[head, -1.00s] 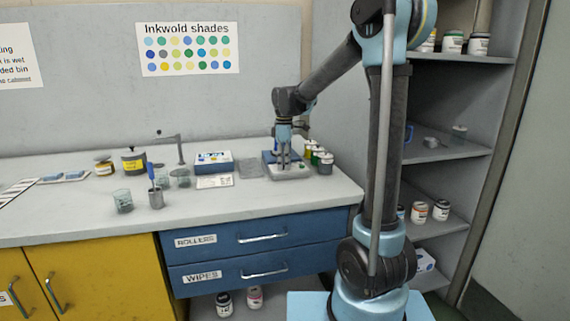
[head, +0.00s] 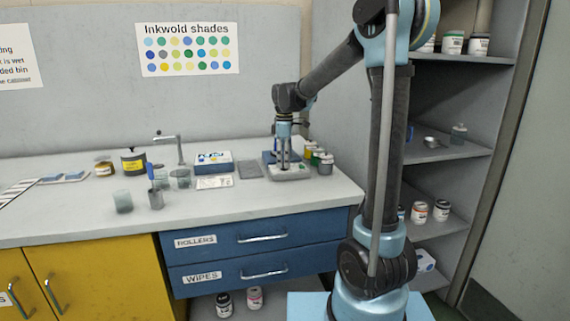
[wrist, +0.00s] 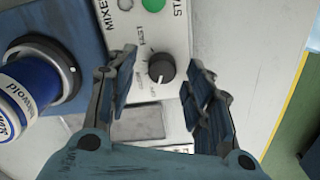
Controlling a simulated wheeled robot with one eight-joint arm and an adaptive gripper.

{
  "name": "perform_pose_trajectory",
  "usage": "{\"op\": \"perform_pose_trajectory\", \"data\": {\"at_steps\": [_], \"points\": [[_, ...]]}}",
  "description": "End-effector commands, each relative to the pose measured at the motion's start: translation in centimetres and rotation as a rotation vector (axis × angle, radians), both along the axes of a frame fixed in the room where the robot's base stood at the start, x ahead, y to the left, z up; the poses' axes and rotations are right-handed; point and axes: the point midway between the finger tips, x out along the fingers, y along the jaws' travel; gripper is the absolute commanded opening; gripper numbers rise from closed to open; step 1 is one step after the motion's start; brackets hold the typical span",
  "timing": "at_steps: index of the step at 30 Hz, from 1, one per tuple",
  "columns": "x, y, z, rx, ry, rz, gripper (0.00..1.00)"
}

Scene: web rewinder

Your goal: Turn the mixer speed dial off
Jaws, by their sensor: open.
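The mixer speed dial (wrist: 161,68) is a dark round knob on the mixer's pale control panel (wrist: 178,98). In the wrist view it lies between and just beyond the spread fingers of my gripper (wrist: 160,82). Both fingers are apart from the knob, with a gap on each side. The mixer (head: 290,172) stands on the counter in the head view, with my gripper (head: 283,166) pointing down over it. A green button (wrist: 153,4) and partly cut-off lettering show above the dial.
A blue and white container (wrist: 30,88) sits on the mixer at left in the wrist view. Several small jars (head: 319,157) stand right of the mixer. A grey mat (head: 251,169) and a blue box (head: 213,161) lie to its left. The counter's front is clear.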

Motion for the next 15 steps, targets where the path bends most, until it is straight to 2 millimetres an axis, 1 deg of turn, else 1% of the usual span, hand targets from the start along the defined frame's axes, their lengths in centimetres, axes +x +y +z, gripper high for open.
{"op": "perform_pose_trajectory", "data": {"at_steps": [9, 15], "points": [[0.1, 0.0, 5.6, 0.000, 0.000, 0.000, 0.47], [0.1, 0.0, 8.7, 0.000, 0.000, 0.000, 0.47]]}}
